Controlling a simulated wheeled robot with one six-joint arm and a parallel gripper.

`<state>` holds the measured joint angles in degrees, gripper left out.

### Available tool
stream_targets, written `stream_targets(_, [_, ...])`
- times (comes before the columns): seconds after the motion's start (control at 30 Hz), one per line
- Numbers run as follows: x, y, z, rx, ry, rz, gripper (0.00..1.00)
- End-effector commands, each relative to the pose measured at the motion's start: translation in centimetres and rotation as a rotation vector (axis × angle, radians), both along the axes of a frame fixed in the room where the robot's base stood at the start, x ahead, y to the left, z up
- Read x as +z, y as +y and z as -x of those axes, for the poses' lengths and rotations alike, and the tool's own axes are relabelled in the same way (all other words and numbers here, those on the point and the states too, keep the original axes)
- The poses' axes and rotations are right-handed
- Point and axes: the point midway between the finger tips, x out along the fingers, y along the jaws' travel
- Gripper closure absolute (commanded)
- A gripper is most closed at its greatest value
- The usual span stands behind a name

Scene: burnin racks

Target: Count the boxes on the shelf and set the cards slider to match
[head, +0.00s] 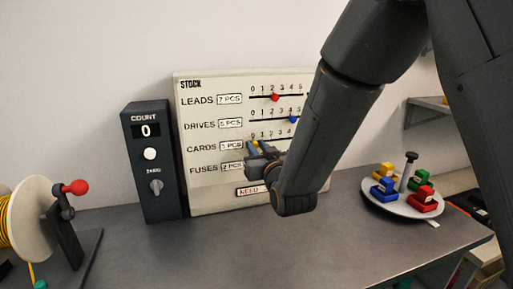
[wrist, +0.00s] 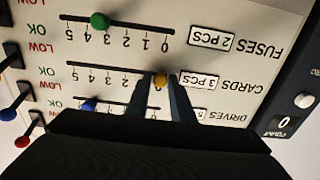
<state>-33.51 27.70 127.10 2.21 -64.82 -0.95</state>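The stock board (head: 219,205) leans against the wall, with rows for leads, drives, cards and fuses. The wrist view shows it upside down. The yellow cards knob (wrist: 160,81) sits at the 0 end of its slot, next to a "3 PCS" label (wrist: 198,80). My gripper (wrist: 161,88) is at the board, one finger on each side of this knob. I cannot tell whether the fingers press on it. In the head view my arm covers part of the cards row. A grey shelf (head: 427,103) shows at the right, partly behind my arm; I cannot make out boxes on it.
A counter box (head: 150,180) reading 0 stands left of the board. A cable reel (head: 35,215) with a red crank is at far left. A round tray (head: 400,208) with coloured blocks stands right. The green fuses knob (wrist: 99,20) is near 3. The front table is clear.

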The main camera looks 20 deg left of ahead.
Motion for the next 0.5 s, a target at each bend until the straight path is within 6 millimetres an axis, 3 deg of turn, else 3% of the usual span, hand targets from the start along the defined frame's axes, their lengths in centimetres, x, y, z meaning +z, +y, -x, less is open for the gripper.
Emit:
stream_targets(0.03, [0.0, 0.0, 0.0, 0.000, 0.000, 0.000, 0.88])
stream_targets(0.1, [0.0, 0.0, 0.0, 0.000, 0.000, 0.000, 1.00])
stream_targets(0.33, [0.0, -0.2, -0.1, -0.001, 0.000, 0.000, 1.00])
stream_targets(0.5, [-0.2, -2.6, -1.6, -0.006, -0.002, -0.002, 1.00])
